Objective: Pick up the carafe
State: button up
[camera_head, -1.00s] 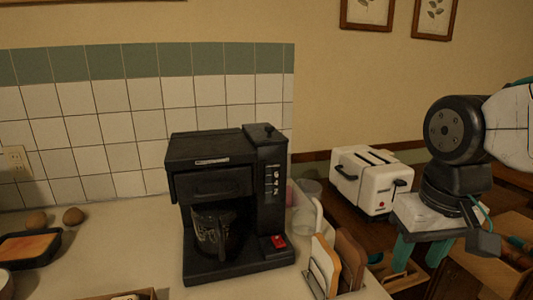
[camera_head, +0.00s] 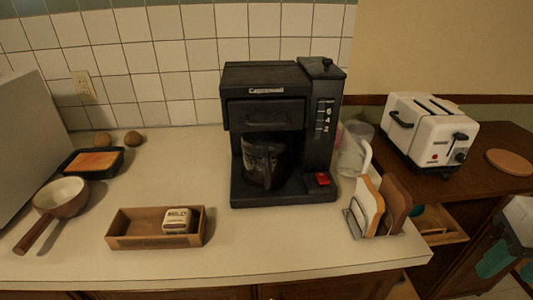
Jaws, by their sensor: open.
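The carafe (camera_head: 262,163) is dark glass with pale markings. It sits upright inside the black coffee maker (camera_head: 323,120), under its brew head and on its base. The machine's housing hides the carafe's top and back. My gripper (camera_head: 511,270) shows only in part at the lower right edge, with its teal fingers apart and nothing seen between them. It is far to the right of the carafe, beyond the counter's right end.
A bread rack (camera_head: 362,215) and clear containers (camera_head: 353,150) stand right of the coffee maker. A wooden box (camera_head: 130,238), a saucepan (camera_head: 62,195) and a black tray (camera_head: 78,173) lie to the left. A white toaster (camera_head: 430,130) stands on the brown cabinet. Counter in front of the machine is clear.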

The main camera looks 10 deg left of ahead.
aim_at(264, 153)
jog(key=z, duration=1.25)
jog(key=k, duration=0.95)
jog(key=u, duration=0.65)
jog(key=i, duration=0.5)
jog(key=u, duration=0.1)
